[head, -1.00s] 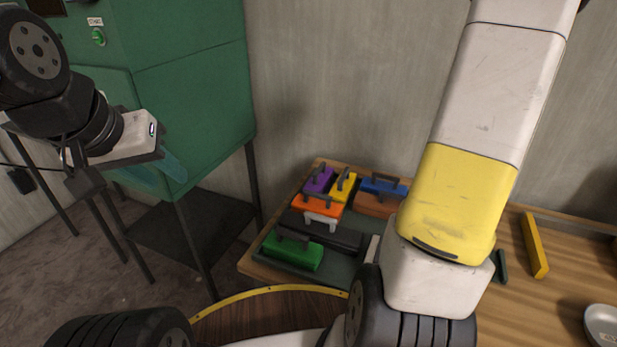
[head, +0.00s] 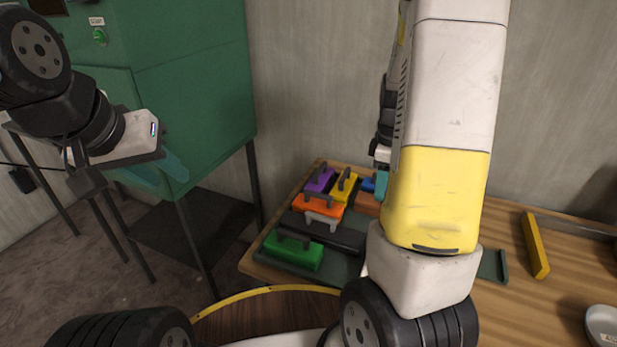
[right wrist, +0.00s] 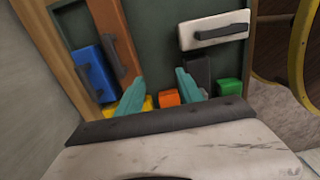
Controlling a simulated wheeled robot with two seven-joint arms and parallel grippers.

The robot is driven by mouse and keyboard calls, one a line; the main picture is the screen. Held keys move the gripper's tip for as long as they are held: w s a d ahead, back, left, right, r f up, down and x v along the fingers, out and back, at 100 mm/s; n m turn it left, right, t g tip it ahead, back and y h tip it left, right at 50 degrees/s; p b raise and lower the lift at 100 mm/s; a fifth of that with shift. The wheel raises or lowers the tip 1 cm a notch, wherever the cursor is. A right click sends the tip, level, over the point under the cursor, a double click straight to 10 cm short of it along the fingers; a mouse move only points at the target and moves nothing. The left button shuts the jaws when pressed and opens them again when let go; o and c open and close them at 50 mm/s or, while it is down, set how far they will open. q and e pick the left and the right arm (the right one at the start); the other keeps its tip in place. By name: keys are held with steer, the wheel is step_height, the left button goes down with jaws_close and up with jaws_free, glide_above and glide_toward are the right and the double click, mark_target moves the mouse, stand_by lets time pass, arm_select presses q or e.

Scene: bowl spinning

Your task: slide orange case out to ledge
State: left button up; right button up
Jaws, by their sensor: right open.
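The orange case (head: 316,205) lies in the dark green tray (head: 345,264), between the purple and yellow cases behind it and a black case in front. A pale handle shows at its near side. In the right wrist view a small part of the orange case (right wrist: 168,97) shows between my teal fingertips. My right gripper (right wrist: 162,88) is open and empty above the tray; in the head view my right arm hides most of it. My left gripper (head: 158,172) hangs at the left before the green cabinet, well away from the tray; its finger gap is unclear.
The tray also holds purple (head: 320,180), yellow (head: 344,186), black (head: 325,230) and green (head: 293,250) cases. Blue (right wrist: 95,73), brown (right wrist: 121,45) and white (right wrist: 214,31) cases show in the right wrist view. A yellow bar (head: 536,245) lies on the wooden table at right.

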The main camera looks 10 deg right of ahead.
glide_above(319, 194)
steer(key=shift+d, duration=0.15)
steer(key=f, duration=0.6)
steer(key=shift+w+a, duration=0.1)
steer(key=shift+a, duration=0.15)
steer(key=shift+f, duration=0.8)
jaws_close()
stand_by(0.6)
steer(key=s+d, duration=0.8)
steer(key=d, duration=0.4)
steer(key=s+d, duration=0.8)
steer(key=d, duration=0.4)
steer(key=s+d, duration=0.8)
steer(key=d, duration=0.4)
steer(key=shift+s+d, duration=0.25)
steer(key=shift+s, duration=0.05)
stand_by(0.6)
